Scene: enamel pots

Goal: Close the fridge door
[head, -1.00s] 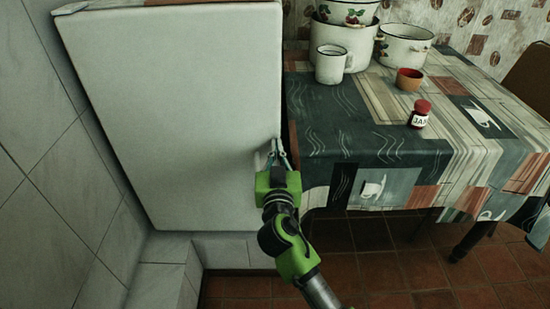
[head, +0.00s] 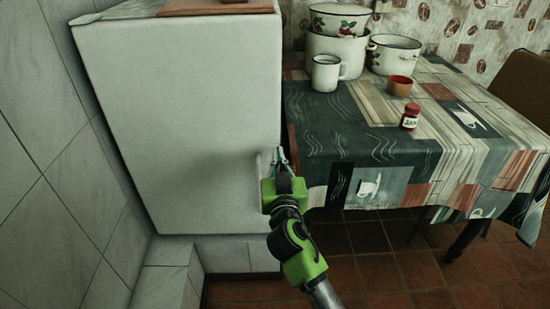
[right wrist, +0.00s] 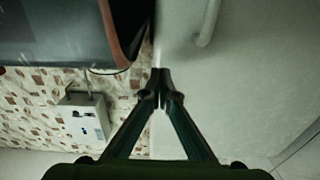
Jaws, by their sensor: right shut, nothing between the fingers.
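The white fridge door (head: 185,125) fills the left half of the head view, its face towards me. It looks nearly flush with the fridge body; the pictures do not show clearly whether a gap is left. A pale handle (head: 264,165) is at the door's right edge, partly hidden by my gripper. My right gripper (head: 281,155) is at that edge, by the handle, with its fingers together and empty. In the right wrist view, the shut fingertips (right wrist: 161,76) are over the door's edge, and the handle (right wrist: 210,22) is apart from them. My left gripper is out of view.
Right of the fridge is a table with a patterned cloth (head: 350,140), close to my gripper. It bears enamel pots (head: 395,54), a white mug (head: 326,72), a small brown bowl (head: 401,86) and a jam jar (head: 410,117). A tiled wall (head: 45,150) is at the left.

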